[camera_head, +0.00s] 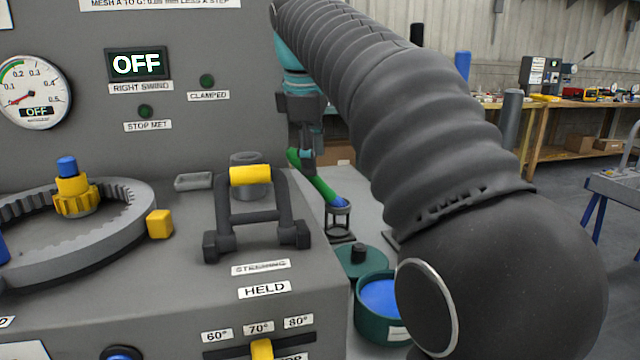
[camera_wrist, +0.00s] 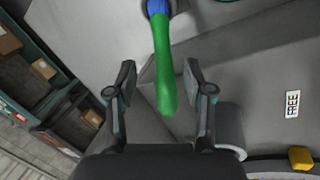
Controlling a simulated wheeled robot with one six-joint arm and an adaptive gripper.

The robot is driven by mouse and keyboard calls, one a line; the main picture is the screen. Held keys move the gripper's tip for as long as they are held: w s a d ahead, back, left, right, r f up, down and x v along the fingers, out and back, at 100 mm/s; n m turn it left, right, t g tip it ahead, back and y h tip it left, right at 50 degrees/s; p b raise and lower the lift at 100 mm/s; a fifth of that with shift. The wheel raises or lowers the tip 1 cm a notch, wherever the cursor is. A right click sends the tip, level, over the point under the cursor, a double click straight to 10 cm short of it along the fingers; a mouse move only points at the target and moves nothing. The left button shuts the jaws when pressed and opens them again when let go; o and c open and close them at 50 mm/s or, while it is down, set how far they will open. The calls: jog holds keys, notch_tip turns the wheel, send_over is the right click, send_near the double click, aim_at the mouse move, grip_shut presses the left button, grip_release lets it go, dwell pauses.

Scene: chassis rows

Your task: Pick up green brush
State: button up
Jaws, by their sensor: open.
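The green brush (camera_head: 322,187) leans in a dark holder (camera_head: 339,222) beyond the right side of the grey machine. Its blue end is down in the holder's top, and its green handle slants up to the left. In the wrist view the green handle (camera_wrist: 163,60) runs from the blue end at the top edge down between the two fingers. My gripper (camera_head: 306,158) is at the upper part of the handle. In the wrist view my gripper (camera_wrist: 159,68) is open, with a visible gap between each finger and the handle.
The grey machine (camera_head: 190,275) fills the left, with a yellow-topped black handle (camera_head: 250,176) and a ring gear (camera_head: 90,245). A green pot with blue contents (camera_head: 380,297) stands below the holder. A wooden workbench (camera_head: 560,110) is at the back right.

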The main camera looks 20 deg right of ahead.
aim_at(317, 182)
jog(key=b+x, duration=0.1)
jog(key=x, duration=0.3)
jog(key=shift+w+a+f, duration=0.15)
jog(key=shift+w+f, duration=0.05)
jog(key=shift+f, duration=0.05)
grip_shut()
